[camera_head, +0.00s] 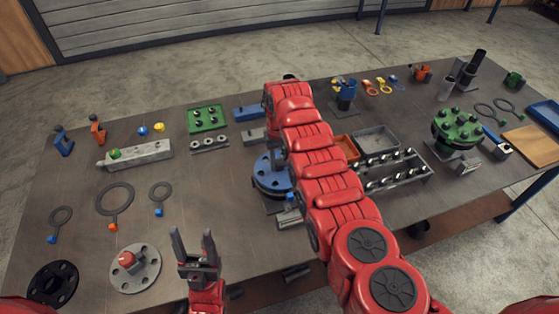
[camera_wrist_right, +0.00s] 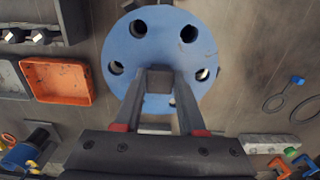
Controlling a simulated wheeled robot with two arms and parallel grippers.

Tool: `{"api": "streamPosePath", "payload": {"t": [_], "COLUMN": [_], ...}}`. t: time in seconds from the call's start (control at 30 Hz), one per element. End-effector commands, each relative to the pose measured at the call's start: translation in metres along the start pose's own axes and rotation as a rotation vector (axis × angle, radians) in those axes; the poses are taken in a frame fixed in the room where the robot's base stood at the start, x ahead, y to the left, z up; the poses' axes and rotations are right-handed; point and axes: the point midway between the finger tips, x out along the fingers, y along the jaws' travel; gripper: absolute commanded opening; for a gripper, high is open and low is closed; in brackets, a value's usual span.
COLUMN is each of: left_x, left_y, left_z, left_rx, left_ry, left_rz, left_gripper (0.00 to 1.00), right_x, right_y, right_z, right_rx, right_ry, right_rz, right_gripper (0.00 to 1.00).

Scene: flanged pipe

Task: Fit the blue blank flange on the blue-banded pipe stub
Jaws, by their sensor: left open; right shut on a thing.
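The blue blank flange (camera_head: 266,178) is a round disc with bolt holes, partly hidden behind my right arm in the head view. It fills the upper middle of the right wrist view (camera_wrist_right: 157,32). My right gripper (camera_wrist_right: 166,73) is shut at its middle; the part between the fingertips is mostly hidden. In the head view my right gripper is behind my arm. I cannot make out the blue-banded pipe stub under the flange, nor whether the flange touches anything below. My left gripper (camera_head: 195,250) is open and empty, fingers up, near the table's front edge.
A green flange with bolts (camera_head: 456,128) stands at right. An orange tray (camera_head: 347,147) and a grey tray (camera_head: 377,141) lie right of my right arm. A blue and dark cylinder (camera_head: 344,98) stands behind them. A grey flange (camera_head: 134,268) lies front left. Bare table shows left of the blue flange.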

Motion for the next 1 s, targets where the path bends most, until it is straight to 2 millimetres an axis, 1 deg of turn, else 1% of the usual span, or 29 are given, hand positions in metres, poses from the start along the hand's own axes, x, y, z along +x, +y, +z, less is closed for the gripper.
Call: {"api": "streamPosePath", "payload": {"t": [0.4,0.83,0.87,1.0], "left_x": [-0.0098,-0.0097,-0.0096,-0.0097], "left_y": [0.0005,0.0005,0.0005,0.0005], "left_z": [0.0017,0.0016,0.0016,0.0016], "left_rx": [0.0,0.0,0.0,0.0], "left_ry": [0.0,0.0,0.0,0.0], "left_rz": [0.0,0.0,0.0,0.0], "left_gripper": [0.59,0.59,0.59,0.59], "right_x": [0.0088,0.0085,0.0085,0.0087], "right_y": [-0.0001,-0.0002,-0.0002,-0.0002], "right_z": [-0.0006,-0.0007,-0.0006,-0.0005], "right_rx": [0.0,0.0,0.0,0.0], "right_ry": [0.002,0.002,0.002,0.001], "right_rz": [0.0,0.0,0.0,0.0], "right_gripper": [0.0,0.0,0.45,0.7]}}
